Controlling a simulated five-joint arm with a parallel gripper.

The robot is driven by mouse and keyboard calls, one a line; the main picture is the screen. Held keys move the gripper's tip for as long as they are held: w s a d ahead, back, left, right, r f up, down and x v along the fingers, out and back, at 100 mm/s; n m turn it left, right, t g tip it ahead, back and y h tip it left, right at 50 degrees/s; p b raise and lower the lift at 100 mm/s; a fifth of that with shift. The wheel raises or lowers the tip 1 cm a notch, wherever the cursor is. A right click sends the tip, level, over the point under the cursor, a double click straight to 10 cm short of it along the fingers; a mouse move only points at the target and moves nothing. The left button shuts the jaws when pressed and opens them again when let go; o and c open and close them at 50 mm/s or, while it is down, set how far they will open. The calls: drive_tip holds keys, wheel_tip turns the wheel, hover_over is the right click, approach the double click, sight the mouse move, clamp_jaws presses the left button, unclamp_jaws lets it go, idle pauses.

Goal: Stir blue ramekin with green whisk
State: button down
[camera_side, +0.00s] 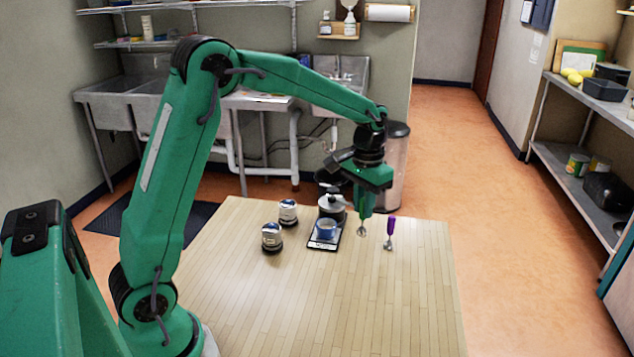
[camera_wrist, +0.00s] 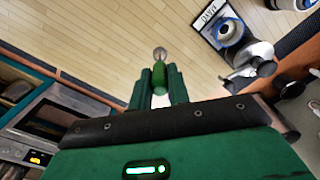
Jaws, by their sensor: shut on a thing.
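My gripper (camera_side: 367,204) is shut on the green whisk (camera_wrist: 160,72), which hangs head down. Its wire head (camera_side: 361,229) shows below the jaws, and whether it touches the table is hard to tell. In the wrist view my gripper (camera_wrist: 160,86) has the whisk handle between its two fingers. The blue ramekin (camera_side: 326,230) stands upright on a dark flat scale (camera_side: 321,246), to the left of the whisk in the side view. In the wrist view the ramekin (camera_wrist: 229,32) is to the right, apart from the whisk. Its inside is hard to make out.
A metal-and-black pot-like device (camera_side: 331,206) stands right behind the ramekin. Two lidded jars (camera_side: 288,212) (camera_side: 271,238) stand to the left. The front of the wooden table (camera_side: 330,310) is clear.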

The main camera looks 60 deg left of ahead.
drive_tip(key=a+f+n, duration=0.2)
drive_tip(key=a, duration=1.2)
drive_tip(key=shift+n, duration=0.4)
drive_tip(key=shift+s+a+f, duration=0.1)
drive_tip(key=shift+f, duration=0.05)
drive_tip(key=shift+f, duration=2.9)
